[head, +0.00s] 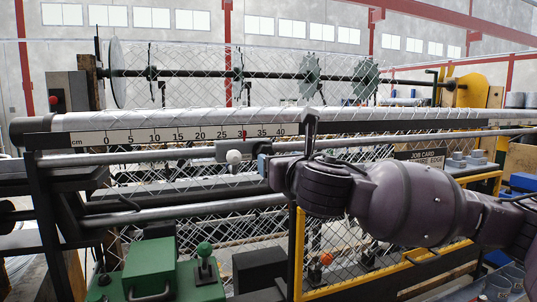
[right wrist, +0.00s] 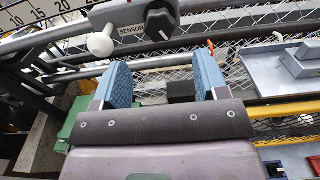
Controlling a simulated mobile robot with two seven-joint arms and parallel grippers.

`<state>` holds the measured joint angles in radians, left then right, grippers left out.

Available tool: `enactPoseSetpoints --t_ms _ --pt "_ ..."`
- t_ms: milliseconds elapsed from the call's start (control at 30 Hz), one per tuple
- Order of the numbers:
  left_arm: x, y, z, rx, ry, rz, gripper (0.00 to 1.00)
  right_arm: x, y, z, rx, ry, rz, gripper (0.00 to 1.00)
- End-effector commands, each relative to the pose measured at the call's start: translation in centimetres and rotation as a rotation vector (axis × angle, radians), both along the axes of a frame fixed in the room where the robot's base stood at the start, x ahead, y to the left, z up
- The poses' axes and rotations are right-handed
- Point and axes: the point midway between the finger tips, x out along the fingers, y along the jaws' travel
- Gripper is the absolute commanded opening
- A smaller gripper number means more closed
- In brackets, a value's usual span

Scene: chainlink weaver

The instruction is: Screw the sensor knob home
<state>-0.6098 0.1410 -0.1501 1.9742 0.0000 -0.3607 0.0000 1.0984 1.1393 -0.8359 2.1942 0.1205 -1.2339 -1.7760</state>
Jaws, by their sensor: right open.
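A black lobed knob (right wrist: 160,22) with a pale pointer mark sits on a grey sensor block (right wrist: 127,12) in the right wrist view. The printed word SENSOR is beside it. A white ball handle (right wrist: 101,43) sticks out at the block's left; it also shows in the head view (head: 234,157), below the ruler. My right gripper (right wrist: 163,75) is open, its two blue-padded fingers apart and empty. The black knob lies beyond the fingertips, between their lines and apart from them. In the head view my right gripper (head: 263,166) hides the knob. My left gripper is not in view.
A centimetre ruler (head: 180,134) runs along the beam above. A horizontal grey rail (head: 130,158) and chain-link mesh lie behind the gripper. A green machine box (head: 150,265) with a green knob stands low at the left. A yellow frame (head: 298,255) is below my right arm.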

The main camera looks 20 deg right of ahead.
Motion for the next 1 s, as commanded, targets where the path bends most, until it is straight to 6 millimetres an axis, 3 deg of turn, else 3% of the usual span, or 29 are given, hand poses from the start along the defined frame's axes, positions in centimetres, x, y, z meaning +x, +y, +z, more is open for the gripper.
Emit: enactPoseSetpoints --t_ms 200,433,900,1000 --pt "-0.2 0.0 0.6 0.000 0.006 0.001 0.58 3.7 0.1 0.2 0.003 0.001 -0.002 0.67" --pt "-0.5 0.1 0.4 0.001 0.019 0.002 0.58 6.4 0.2 0.0 0.002 0.002 0.000 0.67" --pt "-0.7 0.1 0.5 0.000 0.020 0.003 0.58 7.3 0.2 0.0 0.001 0.000 0.000 0.67" --pt "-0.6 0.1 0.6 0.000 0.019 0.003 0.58 7.3 0.2 0.0 0.001 0.000 0.000 0.52"
